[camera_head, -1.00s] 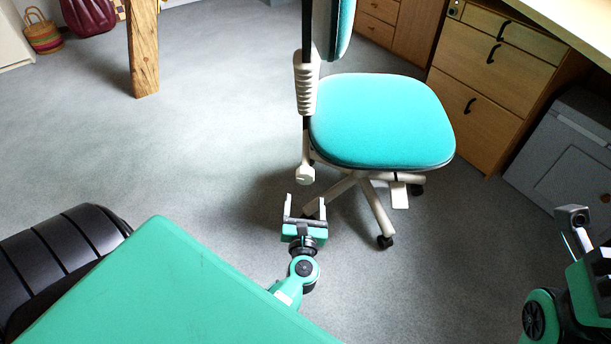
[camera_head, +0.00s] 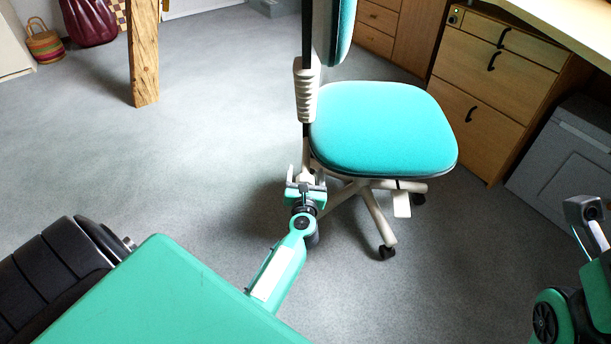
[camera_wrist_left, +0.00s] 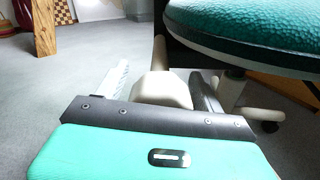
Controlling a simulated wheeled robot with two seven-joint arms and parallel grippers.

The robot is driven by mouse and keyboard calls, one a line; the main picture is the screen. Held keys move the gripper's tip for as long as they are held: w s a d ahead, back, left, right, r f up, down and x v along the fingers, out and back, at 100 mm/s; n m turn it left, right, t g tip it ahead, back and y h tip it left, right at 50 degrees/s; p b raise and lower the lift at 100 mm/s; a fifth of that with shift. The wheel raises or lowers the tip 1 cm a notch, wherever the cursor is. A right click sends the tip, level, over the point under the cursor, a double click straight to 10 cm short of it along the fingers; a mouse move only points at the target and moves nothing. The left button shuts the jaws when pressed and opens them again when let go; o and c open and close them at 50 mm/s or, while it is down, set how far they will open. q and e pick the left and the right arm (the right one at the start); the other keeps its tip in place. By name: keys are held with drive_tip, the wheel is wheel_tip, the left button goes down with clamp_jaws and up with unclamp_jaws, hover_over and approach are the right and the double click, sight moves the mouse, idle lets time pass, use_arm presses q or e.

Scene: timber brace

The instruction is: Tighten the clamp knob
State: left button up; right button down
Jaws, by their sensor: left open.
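The clamp knob is a cream, blocky knob at the lower end of the chair's black back bar. It shows between the fingers in the left wrist view (camera_wrist_left: 163,90); in the head view my gripper partly covers it (camera_head: 306,176). My left gripper (camera_head: 305,182) is open, with one finger on each side of the knob. In the wrist view a gap shows on the left of the knob; contact on the right cannot be told. My right gripper (camera_head: 588,218) shows only in part at the right edge.
The chair's turquoise seat (camera_head: 385,125) overhangs just right of my left gripper, above cream legs (camera_head: 375,218). A wooden post (camera_head: 143,55) stands at the back left. Wooden drawers (camera_head: 490,85) and a grey box (camera_head: 570,165) are on the right.

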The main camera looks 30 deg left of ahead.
use_arm(q)
drive_tip(key=shift+w, duration=0.1)
drive_tip(key=c, duration=1)
